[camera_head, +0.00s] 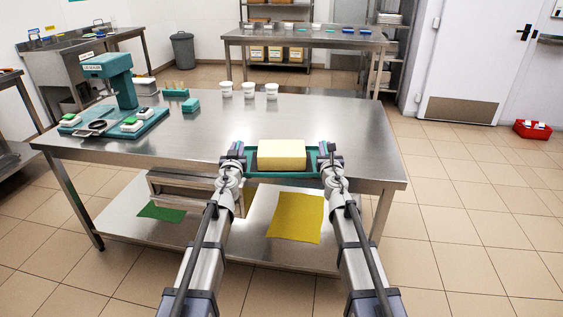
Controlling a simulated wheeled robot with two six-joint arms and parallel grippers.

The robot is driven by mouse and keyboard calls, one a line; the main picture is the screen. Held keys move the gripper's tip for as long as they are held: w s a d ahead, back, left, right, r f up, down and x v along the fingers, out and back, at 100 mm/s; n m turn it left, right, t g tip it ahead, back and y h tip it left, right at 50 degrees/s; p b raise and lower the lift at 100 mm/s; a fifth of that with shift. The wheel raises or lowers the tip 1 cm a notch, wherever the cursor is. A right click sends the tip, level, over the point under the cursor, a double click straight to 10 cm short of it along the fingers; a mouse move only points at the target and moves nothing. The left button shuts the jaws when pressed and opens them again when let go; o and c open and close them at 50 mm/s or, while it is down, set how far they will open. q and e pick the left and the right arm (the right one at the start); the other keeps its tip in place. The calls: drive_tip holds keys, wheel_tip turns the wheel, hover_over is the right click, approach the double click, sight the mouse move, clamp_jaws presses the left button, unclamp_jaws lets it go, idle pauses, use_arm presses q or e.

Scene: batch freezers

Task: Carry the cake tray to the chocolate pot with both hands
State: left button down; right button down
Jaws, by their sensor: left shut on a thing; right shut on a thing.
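The cake tray (283,175) is teal, with a pale yellow block of cake (281,154) lying on it. It is at the near edge of the steel table. My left gripper (237,153) is shut on the tray's left end. My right gripper (326,153) is shut on its right end. The tray looks level. I cannot tell whether it touches the table or hangs just above it. I cannot make out a chocolate pot for sure in this view.
The steel table (330,120) is bare to the right and behind the tray. Three white tubs (248,90) stand at its back. A teal machine (115,80) stands at the left, beside small teal blocks (190,105). A yellow cloth (296,217) lies on the lower shelf.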

use_arm(q)
drive_tip(key=shift+r, duration=0.2)
use_arm(e)
drive_tip(key=shift+r, duration=0.2)
idle(0.4)
